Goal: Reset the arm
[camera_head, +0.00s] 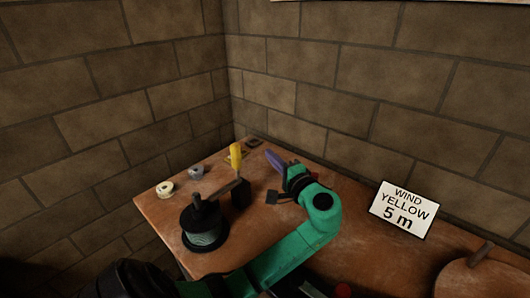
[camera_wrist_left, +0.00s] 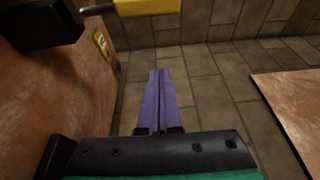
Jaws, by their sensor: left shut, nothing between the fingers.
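My left gripper (camera_head: 274,160) has purple fingers on a green arm. It is over the back part of the brown wooden table (camera_head: 165,218), right of the yellow-handled tool. In the left wrist view the two purple fingers (camera_wrist_left: 159,75) lie together, shut, with nothing held between them. My right gripper shows in neither view.
A sign (camera_head: 404,210) reads "WIND YELLOW 5 m". Brick walls close the back.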

